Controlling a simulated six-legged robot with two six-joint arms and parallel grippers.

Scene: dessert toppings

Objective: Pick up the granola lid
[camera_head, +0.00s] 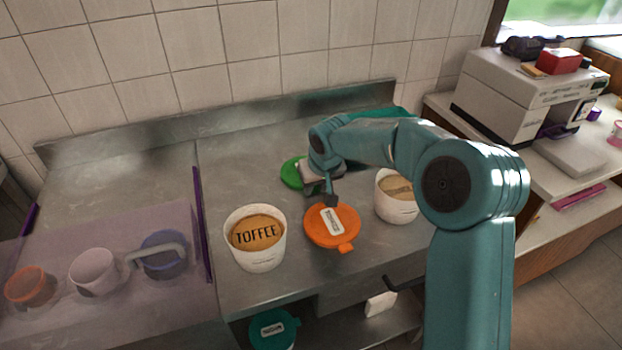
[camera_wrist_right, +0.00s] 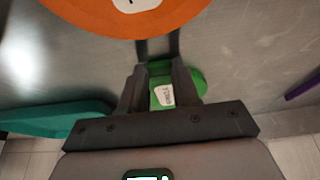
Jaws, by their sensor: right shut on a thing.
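An orange lid (camera_head: 325,231) with a pale label and a small tab shows in the middle of the head view, between two white tubs. Its label is too small to read, so I cannot confirm that it is the granola lid. My right gripper (camera_head: 331,199) is shut on the far edge of this lid. In the right wrist view the orange lid (camera_wrist_right: 125,14) is large at the top, at the tips of my right fingers (camera_wrist_right: 158,48). A green lid (camera_head: 293,173) lies behind the gripper, partly hidden; it shows between the fingers in the wrist view (camera_wrist_right: 190,82). My left gripper is out of view.
A white tub marked TOFFEE (camera_head: 258,257) stands left of the orange lid, another white tub (camera_head: 396,211) right. Cups (camera_head: 95,274) stand on the left. A teal-lidded tub (camera_head: 274,330) sits below the counter.

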